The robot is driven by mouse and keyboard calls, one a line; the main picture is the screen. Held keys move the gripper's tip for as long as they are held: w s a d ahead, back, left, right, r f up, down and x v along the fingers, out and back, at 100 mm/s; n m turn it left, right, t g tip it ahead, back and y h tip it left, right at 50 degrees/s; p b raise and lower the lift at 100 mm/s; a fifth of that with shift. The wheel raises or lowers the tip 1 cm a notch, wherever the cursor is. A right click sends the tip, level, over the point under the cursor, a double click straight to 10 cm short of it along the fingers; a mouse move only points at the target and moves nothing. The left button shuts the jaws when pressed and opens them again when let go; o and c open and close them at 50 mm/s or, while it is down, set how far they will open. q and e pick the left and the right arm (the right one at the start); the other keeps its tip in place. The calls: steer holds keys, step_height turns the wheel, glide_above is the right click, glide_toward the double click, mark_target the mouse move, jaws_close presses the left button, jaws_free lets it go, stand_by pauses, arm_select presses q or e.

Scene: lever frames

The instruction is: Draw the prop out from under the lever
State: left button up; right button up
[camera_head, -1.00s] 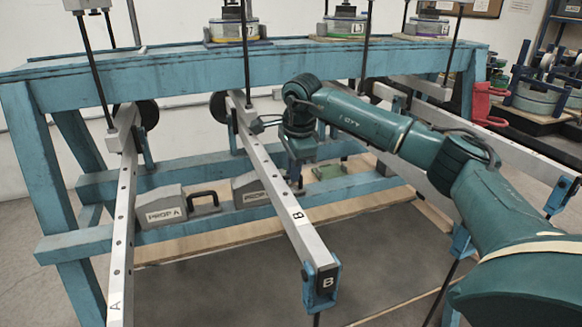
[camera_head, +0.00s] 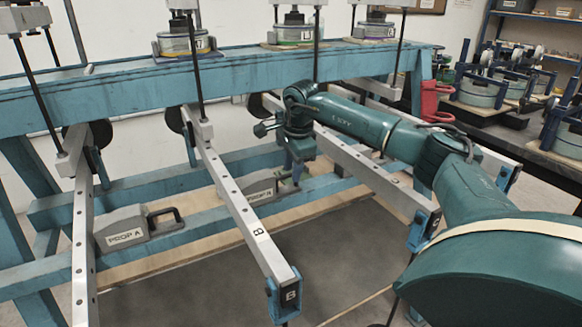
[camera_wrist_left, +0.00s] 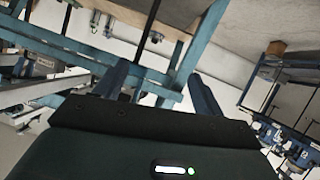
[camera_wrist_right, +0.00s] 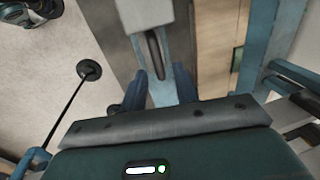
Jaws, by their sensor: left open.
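Grey prop B (camera_head: 262,186), its label partly readable, sits on the lower blue rail beside lever B (camera_head: 235,207). Grey prop A (camera_head: 122,235), with a black handle, sits on the same rail near lever A (camera_head: 83,235). My right gripper (camera_head: 297,172) points down at the right end of prop B, where the handle is hidden in the head view.
The blue frame's top beam (camera_head: 120,96) carries weights (camera_head: 186,42) and hanging rods. A third lever (camera_head: 370,170) stands close behind my right arm. The dark floor mat (camera_head: 220,285) in front of the rail is clear. A red container (camera_head: 430,98) stands at the right.

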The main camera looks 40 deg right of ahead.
steer(key=shift+a, duration=0.15)
steer(key=shift+r, duration=0.25)
steer(key=r, duration=0.4)
steer(key=s+r, duration=0.1)
steer(key=r, duration=0.3)
steer(key=s+r+p, duration=0.1)
steer(key=r, duration=0.3)
steer(key=shift+s+a+r, duration=0.25)
